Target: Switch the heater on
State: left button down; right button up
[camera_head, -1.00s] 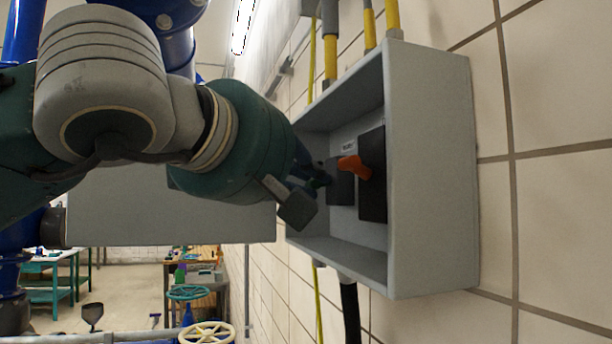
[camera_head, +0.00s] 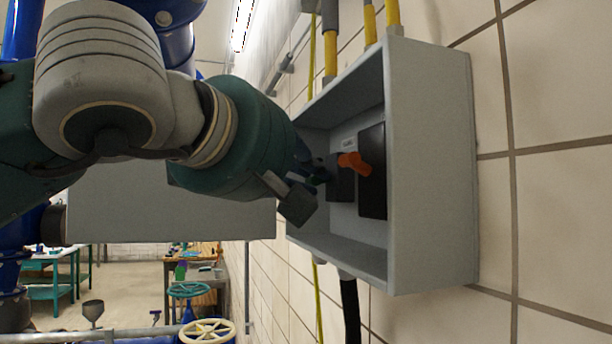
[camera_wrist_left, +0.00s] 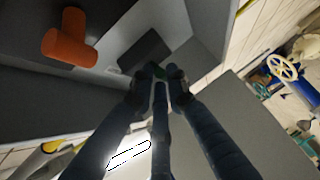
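A grey open-fronted box (camera_head: 432,170) is mounted on the tiled wall. Inside, an orange handle (camera_head: 354,163) sits on a dark plate; it also shows in the left wrist view (camera_wrist_left: 70,42). Left of it is a second dark switch plate (camera_head: 341,184), seen in the left wrist view as a dark block (camera_wrist_left: 145,50). My left gripper (camera_head: 312,180) reaches into the box beside this plate. My right gripper is not in view.
The box walls stand close around my left gripper. Yellow and grey conduits (camera_head: 370,30) enter the box from above, and a black cable (camera_head: 350,310) leaves below. Handwheels (camera_head: 207,332) and workbenches (camera_head: 60,275) are lower down and further back.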

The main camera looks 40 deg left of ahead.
pick_arm(q)
jog(key=c, duration=1.8)
grip_release()
jog(key=v, duration=1.2)
